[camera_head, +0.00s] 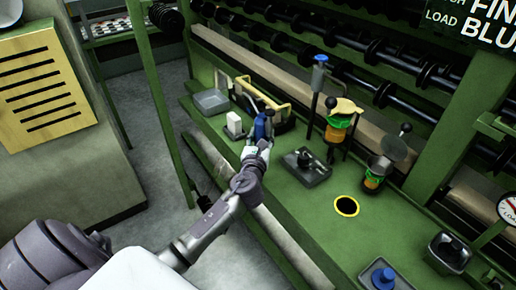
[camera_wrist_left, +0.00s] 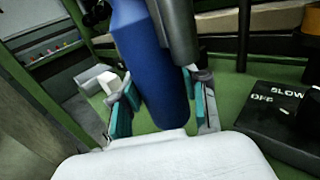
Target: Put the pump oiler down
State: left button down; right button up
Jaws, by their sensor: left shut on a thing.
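The pump oiler (camera_head: 261,126) is a blue upright body over the green bench (camera_head: 310,215). My left gripper (camera_head: 257,145) is shut on it. In the left wrist view the blue oiler (camera_wrist_left: 142,50), with a grey tube along its side, stands between the teal pads of my left gripper (camera_wrist_left: 163,110). My right gripper is not in view.
A white block (camera_head: 235,125) and a grey tray (camera_head: 211,102) are left of the oiler. A wooden-handled carrier (camera_head: 277,88) stands behind it. A black lever box (camera_head: 306,167) is to the right, then a yellow-ringed hole (camera_head: 346,206). Bare bench lies in front.

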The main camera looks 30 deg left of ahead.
pick_arm(q)
jog(key=shift+w+a+f, duration=0.1)
jog(key=shift+a+f, duration=0.35)
jog(key=shift+a, duration=0.1)
jog(key=shift+f+b, duration=0.9)
jog(key=shift+f, duration=0.9)
jog(key=shift+f, duration=0.2)
jog(key=c, duration=0.6)
grip_release()
